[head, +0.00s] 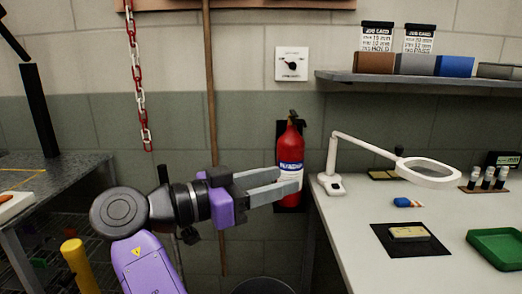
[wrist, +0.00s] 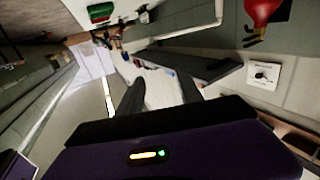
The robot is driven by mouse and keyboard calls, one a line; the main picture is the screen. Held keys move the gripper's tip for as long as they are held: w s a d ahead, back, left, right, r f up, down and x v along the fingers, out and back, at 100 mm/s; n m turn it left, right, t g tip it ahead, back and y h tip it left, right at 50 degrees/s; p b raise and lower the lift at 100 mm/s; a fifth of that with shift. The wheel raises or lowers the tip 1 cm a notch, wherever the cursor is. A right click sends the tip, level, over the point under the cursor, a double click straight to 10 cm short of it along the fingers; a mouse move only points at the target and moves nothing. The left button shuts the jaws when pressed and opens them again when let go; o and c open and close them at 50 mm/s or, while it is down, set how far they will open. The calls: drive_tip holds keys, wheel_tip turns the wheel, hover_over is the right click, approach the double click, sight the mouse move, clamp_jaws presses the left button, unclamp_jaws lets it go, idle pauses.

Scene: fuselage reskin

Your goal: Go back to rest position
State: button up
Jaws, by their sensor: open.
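My gripper (head: 275,187) is in the middle of the head view, at the end of my purple and black arm. Its two grey fingers point right and are apart, with nothing between them. In the head view the fingers overlap the lower part of the red fire extinguisher (head: 291,148) on the wall; I cannot tell the gap in depth. In the wrist view the dark fingers of my gripper (wrist: 160,92) reach forward, and no object is held between them.
A white workbench (head: 365,245) at right carries a magnifier lamp (head: 432,170), a black mat (head: 385,238) and a green tray (head: 492,238). A grey table (head: 70,175) stands at left, with a yellow post (head: 78,262) nearby. A red-white chain (head: 139,90) hangs at the wall.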

drive_tip(key=w+a+r+n+t+y, duration=0.2)
drive_tip(key=w+a+n+t+y, duration=0.3)
drive_tip(key=w+a+n+t, duration=0.15)
wheel_tip(320, 180, down, 13)
drive_tip(key=a+n+t+y, duration=0.3)
drive_tip(key=n+y, duration=0.5)
drive_tip(key=n, duration=0.1)
drive_tip(key=s+d+f+n+y, duration=0.2)
drive_tip(key=s+d+f+y, duration=0.2)
drive_tip(key=s+f, duration=0.35)
drive_tip(key=s+d+f+n+y, duration=0.2)
drive_tip(key=s+d+f+y, duration=0.2)
drive_tip(key=s+f, duration=0.35)
drive_tip(key=s+d+f+m+g+h, duration=0.15)
drive_tip(key=s+d, duration=0.45)
drive_tip(key=s, duration=0.6)
drive_tip(key=s+d+f+m+g+h, duration=0.1)
drive_tip(key=s+d+m+h, duration=0.15)
drive_tip(key=s+d, duration=0.7)
drive_tip(key=s+d+f+m+g+h, duration=0.1)
drive_tip(key=s+d+f+m, duration=0.15)
drive_tip(key=s, duration=1.15)
wheel_tip(320, 180, up, 18)
drive_tip(key=p, duration=1.7)
drive_tip(key=shift+w+d+r+m, duration=0.15)
drive_tip(key=shift+w+d+m, duration=0.15)
drive_tip(key=shift+w+d, duration=0.1)
